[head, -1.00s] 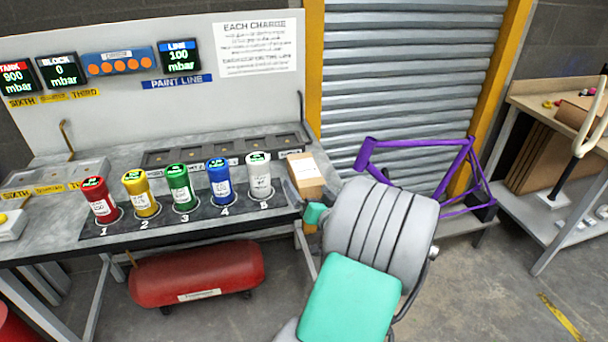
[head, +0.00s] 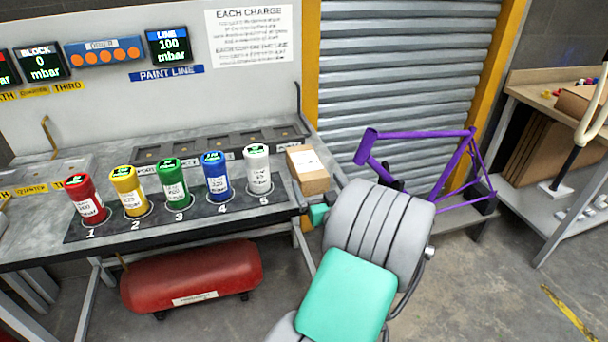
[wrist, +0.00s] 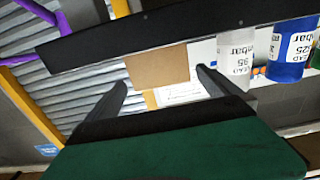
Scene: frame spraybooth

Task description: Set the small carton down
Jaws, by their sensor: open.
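The small carton (head: 309,172) is a brown box with a white label on top. It stands upright at the right end of the grey bench, right of the white canister numbered 5. In the wrist view, the carton (wrist: 157,68) shows its plain brown side beyond and between my two dark fingertips. My gripper (wrist: 161,77) is open, with a finger toward each side of the carton and nothing held. In the head view, my gripper is just below and in front of the carton, its fingers mostly hidden.
Several numbered canisters stand in a row left of the carton, the white one (head: 257,170) nearest. A black slotted rack (head: 220,145) lies behind them. A purple bike frame (head: 440,165) stands right of the bench. A red tank (head: 190,277) is underneath.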

